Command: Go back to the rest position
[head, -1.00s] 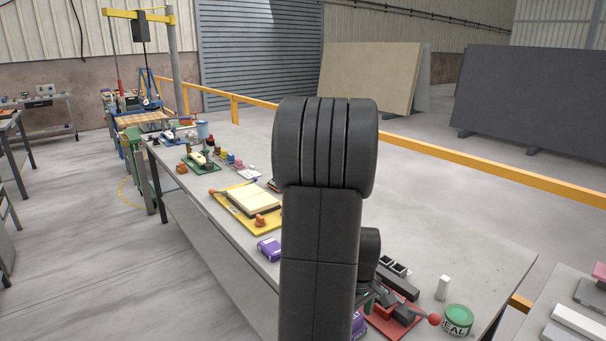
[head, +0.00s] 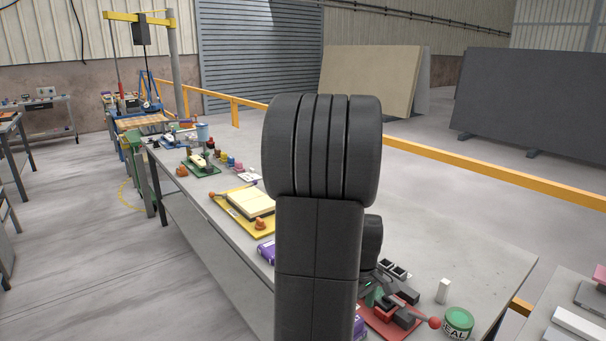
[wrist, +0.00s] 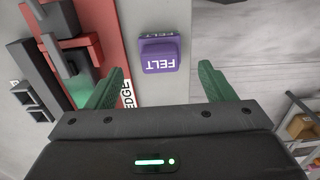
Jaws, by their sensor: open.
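My gripper (wrist: 163,88) shows in the wrist view with its two green fingers spread apart and nothing between them. A purple box marked FELT (wrist: 160,55) lies on the bench beyond the fingertips, apart from them. A red board marked EDGE (wrist: 104,30), with dark and red clamp parts on it, lies to the left, close to or under the left finger; I cannot tell if they touch. In the head view my arm stands upright in the middle and hides part of the bench. The gripper is mostly hidden behind it.
The long grey bench (head: 440,225) carries a yellow board (head: 232,208) with a pale block, a red fixture (head: 392,325), a green-lidded tin (head: 458,322) and a white block (head: 443,290). An orange rail (head: 480,173) runs behind. The bench's right middle is clear.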

